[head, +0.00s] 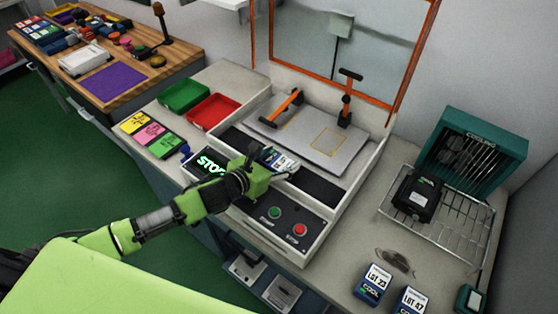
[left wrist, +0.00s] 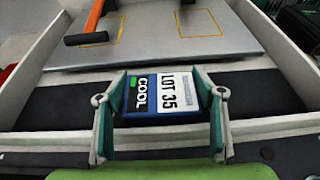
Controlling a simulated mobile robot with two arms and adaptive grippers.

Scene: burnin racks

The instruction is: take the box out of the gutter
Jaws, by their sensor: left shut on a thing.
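The box, a small blue and white one marked LOT 35 and COOL with a green patch, shows in the left wrist view (left wrist: 165,95) and in the head view (head: 278,159). It is at the black gutter (head: 318,187) in front of the grey plate. My left gripper (head: 281,167) is shut on the box, one teal-padded finger at each side; the fingers also show in the left wrist view (left wrist: 162,103). I cannot tell whether the box still touches the gutter floor. The gripper partly hides the box in the head view. My right gripper is not in view.
The grey plate (head: 310,150) with orange-handled clamps lies behind the gutter. A panel with green and red buttons (head: 287,222) is in front. Green (head: 184,96) and red trays stand left. A teal cooler (head: 472,150), a wire rack and two LOT boxes (head: 374,284) are right.

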